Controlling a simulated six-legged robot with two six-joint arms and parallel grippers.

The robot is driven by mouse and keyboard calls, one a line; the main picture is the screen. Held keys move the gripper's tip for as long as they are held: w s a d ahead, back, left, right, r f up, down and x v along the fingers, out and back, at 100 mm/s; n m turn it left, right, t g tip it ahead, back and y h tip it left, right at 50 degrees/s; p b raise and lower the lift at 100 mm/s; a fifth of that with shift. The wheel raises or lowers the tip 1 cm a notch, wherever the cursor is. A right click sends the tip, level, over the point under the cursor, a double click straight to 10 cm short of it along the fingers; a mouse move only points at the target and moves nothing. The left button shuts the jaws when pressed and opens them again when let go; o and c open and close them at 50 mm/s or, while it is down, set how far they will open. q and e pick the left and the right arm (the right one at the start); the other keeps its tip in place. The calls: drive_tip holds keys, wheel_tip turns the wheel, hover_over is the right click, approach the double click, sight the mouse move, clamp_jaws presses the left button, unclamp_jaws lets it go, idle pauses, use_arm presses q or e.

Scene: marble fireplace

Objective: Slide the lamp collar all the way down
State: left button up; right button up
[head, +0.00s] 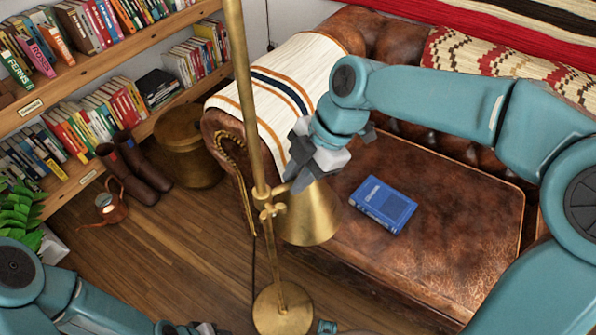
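The brass floor lamp has a tall upright pole (245,90) and a round base (283,312) on the wood floor. Its brass collar (268,208) sits on the pole, well above the base. A cone-shaped brass shade (312,217) hangs to the right of the collar. My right gripper (297,178) reaches in from the right, just above the shade and close beside the collar. Its dark fingers point down and left; whether they touch or close on the collar's fitting cannot be told. My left gripper (200,328) is only partly seen at the bottom edge.
A brown leather sofa (440,225) with a blue book (383,204) and striped throw (290,85) stands right of the lamp. Floor between is clear.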

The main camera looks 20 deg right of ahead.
drive_tip(key=shift+o, duration=1.3)
drive_tip(key=shift+w+f, duration=0.1)
drive_tip(key=shift+f, duration=0.05)
drive_tip(key=p+v, duration=0.3)
drive_tip(key=v, duration=1.3)
drive_tip(key=shift+d+p, duration=0.15)
drive_tip(key=shift+p, duration=0.2)
